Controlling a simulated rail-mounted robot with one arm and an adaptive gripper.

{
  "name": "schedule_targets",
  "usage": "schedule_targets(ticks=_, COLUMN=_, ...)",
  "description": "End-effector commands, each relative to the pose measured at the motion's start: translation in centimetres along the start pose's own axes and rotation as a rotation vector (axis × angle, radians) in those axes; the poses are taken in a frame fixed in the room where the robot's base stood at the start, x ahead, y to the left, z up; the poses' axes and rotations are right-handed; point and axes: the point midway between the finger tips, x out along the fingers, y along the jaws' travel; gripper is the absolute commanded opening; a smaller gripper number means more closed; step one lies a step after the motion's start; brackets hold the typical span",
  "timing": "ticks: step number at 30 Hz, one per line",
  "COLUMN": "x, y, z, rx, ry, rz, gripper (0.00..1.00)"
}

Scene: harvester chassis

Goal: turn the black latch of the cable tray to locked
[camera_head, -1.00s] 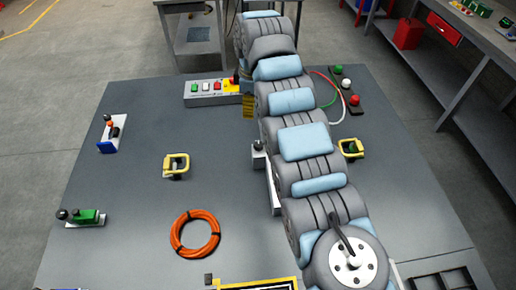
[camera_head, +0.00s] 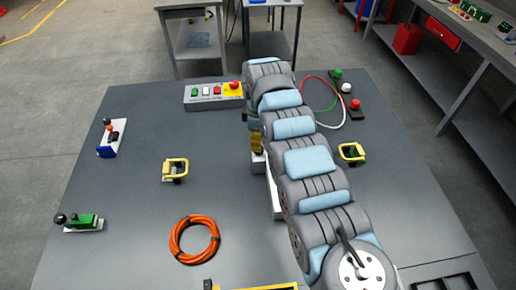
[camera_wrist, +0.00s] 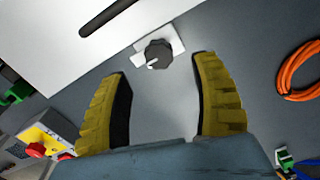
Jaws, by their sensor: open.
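The black latch (camera_wrist: 158,54) is a dark round knob with a white mark at its lower left. It sits on a small pale plate beside the white cable tray (camera_wrist: 60,45). My gripper (camera_wrist: 160,70) is open, its two yellow fingers pointing towards the latch, one on each side of the view. The latch appears just beyond the fingertips, between their lines, with nothing gripped. In the head view my gripper (camera_head: 257,143) is small beside the tray's white side (camera_head: 274,195). My arm hides most of the tray there, and the latch cannot be made out.
A button box (camera_head: 213,95) stands behind the gripper. The tabletop between these is clear.

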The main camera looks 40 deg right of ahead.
Motion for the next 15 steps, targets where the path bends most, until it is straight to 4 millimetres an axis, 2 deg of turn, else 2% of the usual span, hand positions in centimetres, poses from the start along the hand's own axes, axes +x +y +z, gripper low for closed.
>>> schedule_targets(ticks=1, x=1.1, y=-0.1, z=0.0, rx=0.000, ry=-0.001, rz=-0.006, gripper=0.64)
schedule_targets(ticks=6, x=3.4, y=0.0, z=-0.1, rx=-0.001, ry=0.001, rz=0.000, gripper=0.64)
schedule_targets(ticks=15, x=5.1, y=0.1, z=0.0, rx=0.000, ry=0.000, rz=0.002, gripper=0.64)
